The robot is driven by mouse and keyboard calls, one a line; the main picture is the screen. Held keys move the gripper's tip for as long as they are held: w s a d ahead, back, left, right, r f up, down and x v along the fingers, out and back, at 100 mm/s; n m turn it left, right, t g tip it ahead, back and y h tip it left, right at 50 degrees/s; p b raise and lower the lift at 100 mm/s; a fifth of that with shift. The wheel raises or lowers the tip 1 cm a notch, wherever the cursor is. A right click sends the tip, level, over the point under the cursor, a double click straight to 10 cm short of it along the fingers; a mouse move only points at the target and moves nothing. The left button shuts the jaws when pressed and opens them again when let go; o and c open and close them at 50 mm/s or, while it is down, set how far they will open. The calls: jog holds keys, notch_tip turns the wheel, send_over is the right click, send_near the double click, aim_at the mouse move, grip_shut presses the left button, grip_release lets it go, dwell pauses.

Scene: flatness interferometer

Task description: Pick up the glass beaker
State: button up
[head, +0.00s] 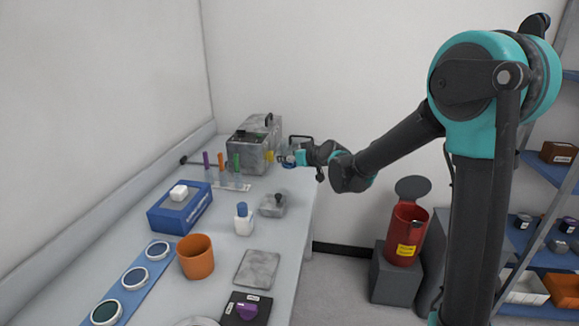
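I cannot pick out a glass beaker for certain in the head view. My arm reaches left across the bench's far right edge. My gripper (285,158) is small in the picture, beside the grey mottled instrument (250,153) at the back of the bench. A small yellow piece (270,157) shows at its tip, in front of the instrument. The fingers are too small and overlapped to show whether they are open or shut, or whether they hold anything.
The bench holds a rack with coloured-topped tubes (231,186), a blue box (180,209), a white bottle with a blue cap (243,220), a grey block with a knob (273,206), an orange pot (196,257) and a grey plate (257,268). A red bin (405,235) stands right of the bench.

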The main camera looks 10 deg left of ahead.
notch_tip(320, 180, up, 9)
jog(key=shift+r, duration=0.15)
dwell(0.6)
